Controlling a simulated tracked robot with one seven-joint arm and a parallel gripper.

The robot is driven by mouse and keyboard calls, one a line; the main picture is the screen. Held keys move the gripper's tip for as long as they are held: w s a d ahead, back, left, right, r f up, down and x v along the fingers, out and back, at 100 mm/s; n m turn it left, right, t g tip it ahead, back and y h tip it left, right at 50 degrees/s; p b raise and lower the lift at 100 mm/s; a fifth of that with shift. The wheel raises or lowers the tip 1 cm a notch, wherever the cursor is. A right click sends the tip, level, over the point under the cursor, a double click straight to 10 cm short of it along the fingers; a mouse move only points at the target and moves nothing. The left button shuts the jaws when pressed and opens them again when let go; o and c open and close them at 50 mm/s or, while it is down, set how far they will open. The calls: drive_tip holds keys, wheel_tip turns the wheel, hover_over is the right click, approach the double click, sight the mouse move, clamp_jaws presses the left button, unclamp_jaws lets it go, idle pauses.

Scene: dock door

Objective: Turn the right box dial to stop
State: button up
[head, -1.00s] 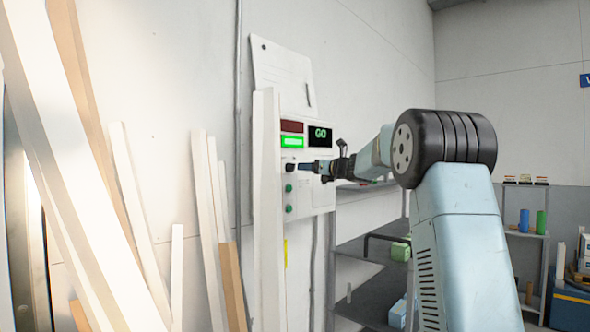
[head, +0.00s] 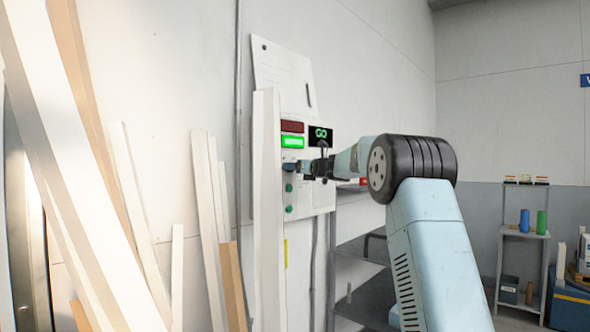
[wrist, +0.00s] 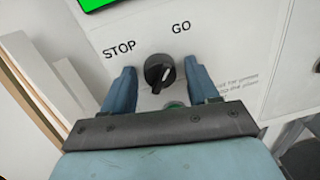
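A white control box (head: 318,192) is mounted on the wall in the head view. In the wrist view the black dial (wrist: 160,72) sits below the printed words STOP, at left, and GO, at right. Its pale pointer mark leans up and right, toward GO. My gripper (wrist: 160,80) is open, with one blue finger on each side of the dial and gaps between.
Several planks (head: 205,210) lean on the wall left of the box, and a white upright board (head: 266,210) stands close to its left edge. Grey shelves (head: 362,285) stand right of the box.

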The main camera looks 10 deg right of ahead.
drive_tip(key=c, duration=0.9)
drive_tip(key=shift+n, duration=0.3)
drive_tip(key=shift+a+f+n+y, duration=0.15)
drive_tip(key=shift+n+y, duration=0.1)
drive_tip(key=shift+n, duration=2.4)
drive_tip(key=shift+d+f+n+y, duration=0.1)
drive_tip(key=shift+f+n+y, duration=0.1)
drive_tip(key=shift+n, duration=2.4)
drive_tip(key=shift+a+f+n+y, duration=0.1)
drive_tip(key=shift+n+y, duration=0.15)
drive_tip(key=shift+n, duration=2.4)
